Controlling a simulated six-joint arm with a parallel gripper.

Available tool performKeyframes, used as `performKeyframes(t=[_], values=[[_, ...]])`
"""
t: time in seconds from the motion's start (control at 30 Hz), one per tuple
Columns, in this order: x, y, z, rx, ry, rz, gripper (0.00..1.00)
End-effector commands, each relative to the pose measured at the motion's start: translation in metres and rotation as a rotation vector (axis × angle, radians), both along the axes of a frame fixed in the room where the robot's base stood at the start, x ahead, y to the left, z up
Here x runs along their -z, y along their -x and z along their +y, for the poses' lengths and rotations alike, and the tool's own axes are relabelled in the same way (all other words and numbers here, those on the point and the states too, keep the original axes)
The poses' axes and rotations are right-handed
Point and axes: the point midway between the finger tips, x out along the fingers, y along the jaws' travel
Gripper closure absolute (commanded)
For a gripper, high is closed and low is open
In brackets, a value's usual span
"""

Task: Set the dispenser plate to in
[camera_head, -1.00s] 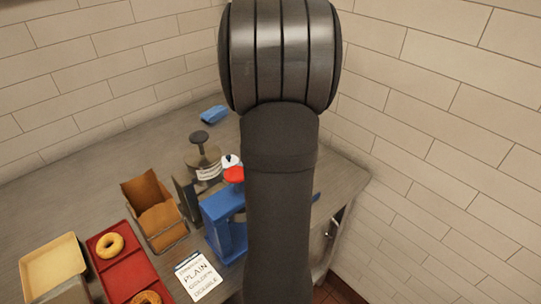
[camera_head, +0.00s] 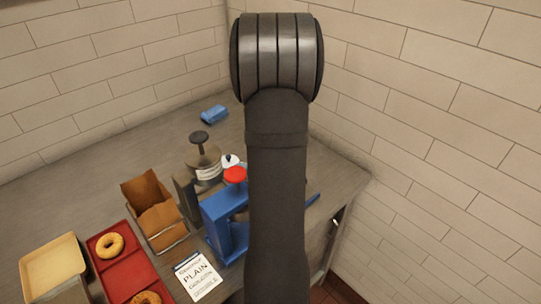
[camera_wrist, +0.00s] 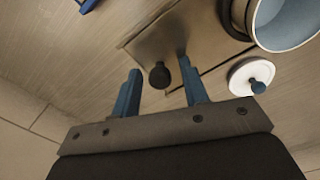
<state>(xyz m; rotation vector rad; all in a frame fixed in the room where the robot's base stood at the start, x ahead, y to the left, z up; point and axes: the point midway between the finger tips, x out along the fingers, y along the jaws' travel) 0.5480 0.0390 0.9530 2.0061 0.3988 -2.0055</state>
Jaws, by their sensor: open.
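In the wrist view my gripper (camera_wrist: 162,95) is open, with its two blue fingers apart. A round black knob (camera_wrist: 160,76) shows between the fingertips, in front of a flat metal plate-like surface (camera_wrist: 150,45). I cannot tell whether this is the dispenser plate, or whether the fingers touch the knob. In the head view a metal canister with a black top knob (camera_head: 204,158) and a label stands behind a blue stand with a red knob (camera_head: 217,210); it may be the dispenser. My arm hides the gripper and the area right of the stand there.
A white lid (camera_wrist: 249,75) and a blue-lined pot (camera_wrist: 287,22) are right of the fingers. The head view shows a red tray (camera_head: 120,266) with bagels, a paper-lined basket (camera_head: 172,246), a sign card (camera_head: 196,277), a beige tray (camera_head: 52,262) and a blue item (camera_head: 214,114). Tiled walls enclose the counter.

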Motion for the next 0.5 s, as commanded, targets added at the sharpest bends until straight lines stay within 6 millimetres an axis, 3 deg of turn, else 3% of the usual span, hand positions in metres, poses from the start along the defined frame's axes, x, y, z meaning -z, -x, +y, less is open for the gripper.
performKeyframes(t=[0.3,0.5], values=[[0.0023,0.0001,0.0,0.0,0.0,0.0,0.61],[0.0022,0.0001,0.0,0.0,0.0,0.0,1.0]])
